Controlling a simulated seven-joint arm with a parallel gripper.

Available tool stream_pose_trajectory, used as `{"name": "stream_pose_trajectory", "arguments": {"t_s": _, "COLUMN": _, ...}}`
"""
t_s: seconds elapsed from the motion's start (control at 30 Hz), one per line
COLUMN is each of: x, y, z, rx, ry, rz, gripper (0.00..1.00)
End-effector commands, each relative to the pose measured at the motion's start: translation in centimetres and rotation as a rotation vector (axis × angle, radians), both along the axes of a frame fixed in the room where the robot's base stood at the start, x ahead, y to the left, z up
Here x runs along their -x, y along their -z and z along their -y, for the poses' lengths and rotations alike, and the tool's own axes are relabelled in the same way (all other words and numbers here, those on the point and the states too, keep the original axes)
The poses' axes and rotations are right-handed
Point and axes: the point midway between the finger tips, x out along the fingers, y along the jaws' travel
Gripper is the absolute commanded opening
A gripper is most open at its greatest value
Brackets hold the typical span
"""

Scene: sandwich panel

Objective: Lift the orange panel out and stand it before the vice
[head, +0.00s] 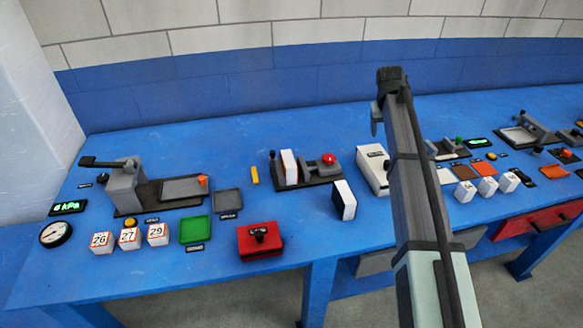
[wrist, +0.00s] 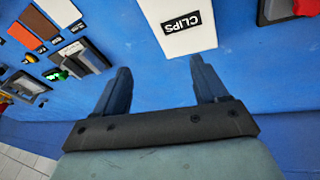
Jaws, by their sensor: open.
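A flat orange panel (head: 484,168) lies right of centre in the head view, in a row with a brown and a white one. It also shows at the upper left of the wrist view (wrist: 22,36). The device with grey blocks and a red knob (head: 307,170) looks like the vice; a white panel (head: 289,167) stands upright in it. My gripper (wrist: 160,66) is open and empty, with its two fingers apart. The white CLIPS box (wrist: 180,28) lies beyond the fingertips, and the orange panel is off to their left. In the head view my arm mostly hides the gripper.
A white-and-black block (head: 344,200) stands in front of the vice. A red block (head: 260,240), a green tray (head: 196,229) and numbered cubes (head: 130,239) are at left. Several white cubes (head: 487,186) stand before the panel row. Blue bench is clear between the vice and the red block.

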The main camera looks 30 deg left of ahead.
Motion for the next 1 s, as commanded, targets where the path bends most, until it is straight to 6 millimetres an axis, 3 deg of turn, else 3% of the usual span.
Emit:
{"name": "stream_pose_trajectory", "arguments": {"t_s": 0.03, "x": 1.9, "y": -0.4, "z": -2.8, "rx": -0.011, "ry": -0.026, "rz": -0.016, "gripper": 0.72}}
{"name": "stream_pose_trajectory", "arguments": {"t_s": 0.2, "x": 8.1, "y": -1.8, "z": -10.4, "rx": -0.044, "ry": -0.097, "rz": -0.080, "gripper": 0.72}}
{"name": "stream_pose_trajectory", "arguments": {"t_s": 0.4, "x": 15.6, "y": -3.3, "z": -17.7, "rx": -0.068, "ry": -0.177, "rz": -0.152, "gripper": 0.72}}
{"name": "stream_pose_trajectory", "arguments": {"t_s": 0.5, "x": 18.6, "y": -3.9, "z": -20.0, "rx": -0.074, "ry": -0.205, "rz": -0.181, "gripper": 0.72}}
{"name": "stream_pose_trajectory", "arguments": {"t_s": 0.63, "x": 21.2, "y": -4.3, "z": -21.9, "rx": -0.077, "ry": -0.231, "rz": -0.206, "gripper": 0.72}}
{"name": "stream_pose_trajectory", "arguments": {"t_s": 0.77, "x": 22.2, "y": -4.3, "z": -22.6, "rx": -0.078, "ry": -0.241, "rz": -0.217, "gripper": 0.72}}
{"name": "stream_pose_trajectory", "arguments": {"t_s": 1.0, "x": 22.0, "y": -1.0, "z": -22.9, "rx": -0.077, "ry": -0.241, "rz": -0.219, "gripper": 0.72}}
